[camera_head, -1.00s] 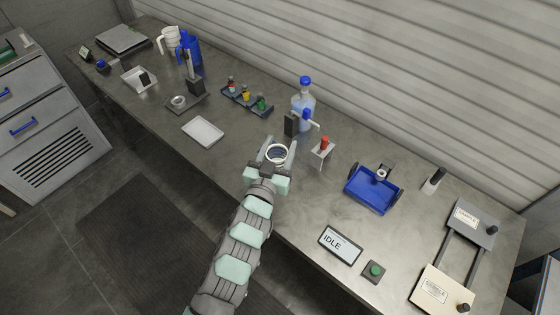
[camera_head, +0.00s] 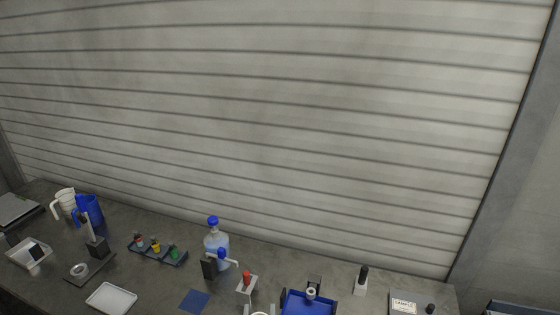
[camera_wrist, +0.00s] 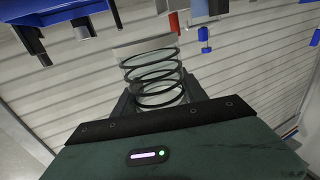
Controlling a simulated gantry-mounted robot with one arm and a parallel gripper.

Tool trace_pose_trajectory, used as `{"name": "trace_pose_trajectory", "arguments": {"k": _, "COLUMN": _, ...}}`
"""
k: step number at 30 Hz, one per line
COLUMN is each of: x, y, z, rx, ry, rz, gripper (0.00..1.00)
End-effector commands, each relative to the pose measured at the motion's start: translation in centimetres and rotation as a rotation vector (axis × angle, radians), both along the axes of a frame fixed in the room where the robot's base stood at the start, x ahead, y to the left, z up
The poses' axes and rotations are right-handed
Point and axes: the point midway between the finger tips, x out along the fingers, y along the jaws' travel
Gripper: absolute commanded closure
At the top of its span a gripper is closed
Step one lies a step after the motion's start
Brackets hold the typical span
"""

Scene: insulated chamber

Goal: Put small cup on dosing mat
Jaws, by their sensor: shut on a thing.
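My gripper (camera_wrist: 157,92) is shut on the small cup (camera_wrist: 150,62), a clear cup with dark rings around it, in the wrist view. In the head view only the cup's pale rim (camera_head: 261,313) and the tips of my gripper show at the bottom edge, in front of the red-topped stand. The dosing mat (camera_head: 194,300) is a flat dark blue square on the bench, in front of the blue-capped bottle. It looks bare. The cup is to the right of the mat and apart from it.
The bottle (camera_head: 216,246) with its dispenser stands behind the mat. The red-topped stand (camera_head: 246,285) and blue tray (camera_head: 308,304) are to the right. A vial rack (camera_head: 158,250) and white tray (camera_head: 111,298) are to the left.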

Motion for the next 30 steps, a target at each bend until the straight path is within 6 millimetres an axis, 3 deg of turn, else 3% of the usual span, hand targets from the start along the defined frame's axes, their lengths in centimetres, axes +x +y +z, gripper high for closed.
{"name": "trace_pose_trajectory", "arguments": {"k": 3, "x": -0.8, "y": -2.7, "z": -2.0, "rx": -0.004, "ry": 0.004, "rz": -0.011, "gripper": 0.9}}
{"name": "trace_pose_trajectory", "arguments": {"k": 8, "x": -1.9, "y": -5.5, "z": -4.1, "rx": -0.003, "ry": 0.005, "rz": -0.023, "gripper": 0.9}}
{"name": "trace_pose_trajectory", "arguments": {"k": 17, "x": -4.0, "y": -5.4, "z": 1.6, "rx": 0.001, "ry": 0.001, "rz": -0.022, "gripper": 0.9}}
{"name": "trace_pose_trajectory", "arguments": {"k": 30, "x": -9.0, "y": -5.3, "z": 11.5, "rx": 0.001, "ry": 0.006, "rz": -0.022, "gripper": 0.9}}
